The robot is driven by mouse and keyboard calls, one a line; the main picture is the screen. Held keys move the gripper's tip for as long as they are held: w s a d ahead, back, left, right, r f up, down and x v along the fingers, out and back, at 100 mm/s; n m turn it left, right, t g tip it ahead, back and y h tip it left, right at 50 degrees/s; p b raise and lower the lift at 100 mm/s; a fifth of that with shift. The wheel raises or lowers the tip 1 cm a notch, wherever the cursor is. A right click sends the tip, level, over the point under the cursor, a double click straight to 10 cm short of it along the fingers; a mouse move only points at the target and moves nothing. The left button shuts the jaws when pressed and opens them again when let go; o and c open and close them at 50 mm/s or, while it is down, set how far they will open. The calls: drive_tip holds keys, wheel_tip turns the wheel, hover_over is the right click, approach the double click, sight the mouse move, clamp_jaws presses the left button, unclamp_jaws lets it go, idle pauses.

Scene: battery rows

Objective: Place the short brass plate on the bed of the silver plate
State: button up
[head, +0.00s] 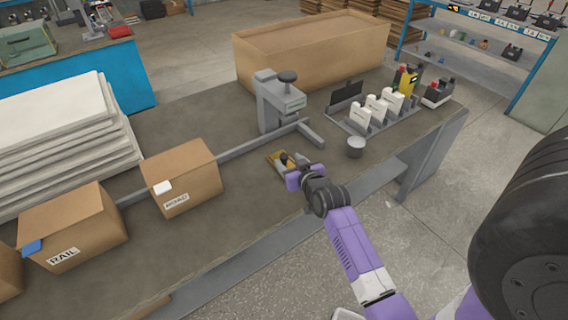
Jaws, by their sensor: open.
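A small brass-yellow plate (273,156) lies on the grey-brown workbench in the head view, just left of my gripper. A dark knob-like part shows at its right end, close to my fingers. My gripper (293,165) is low over the bench at the plate's right end, open. The wrist and fingers hide part of that spot, so I cannot tell whether they touch the plate. A grey stand with a black knob (279,98) is behind it, with a flat grey bar (312,135) reaching right. I cannot clearly pick out a silver plate.
A round grey cup (356,149) stands right of my gripper. A tray (345,122) with several white blocks is behind it. Cardboard boxes (182,177) stand left, and a large open carton (310,50) is at the back. Bare bench lies in front of the brass plate.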

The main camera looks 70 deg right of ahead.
sight(285, 157)
drive_tip(key=shift+x, duration=2.35)
drive_tip(key=shift+r, duration=0.1)
clamp_jaws()
